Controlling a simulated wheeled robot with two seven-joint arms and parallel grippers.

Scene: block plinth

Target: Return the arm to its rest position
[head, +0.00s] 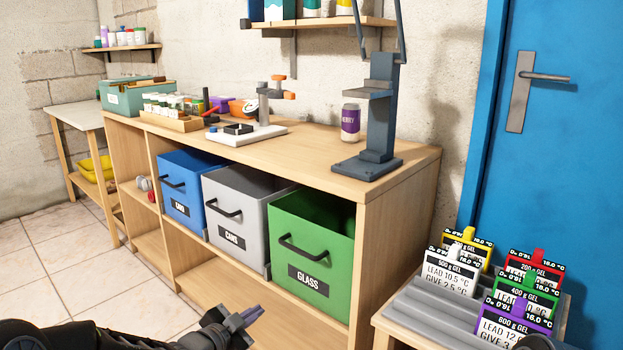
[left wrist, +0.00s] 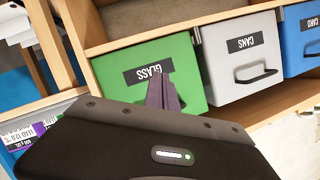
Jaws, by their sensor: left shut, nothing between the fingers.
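My left gripper (head: 243,317) is at the bottom of the head view, its arm coming in from the lower left. Its fingers are shut with nothing between them. It is over the floor side of the wooden shelf unit, in front of the green GLASS bin (head: 322,252) and apart from it as far as I can tell. In the left wrist view the closed fingertips (left wrist: 162,93) show against the green bin (left wrist: 140,62), hiding part of its label. My right gripper does not show clearly in either view.
The shelf unit (head: 330,160) also holds a grey CANS bin (head: 237,215) and a blue bin (head: 183,193). A blue door (head: 550,150) is at the right. A low bench at lower right bears a grey rack (head: 440,310) with several labelled blocks. Tiled floor (head: 75,255) is clear at left.

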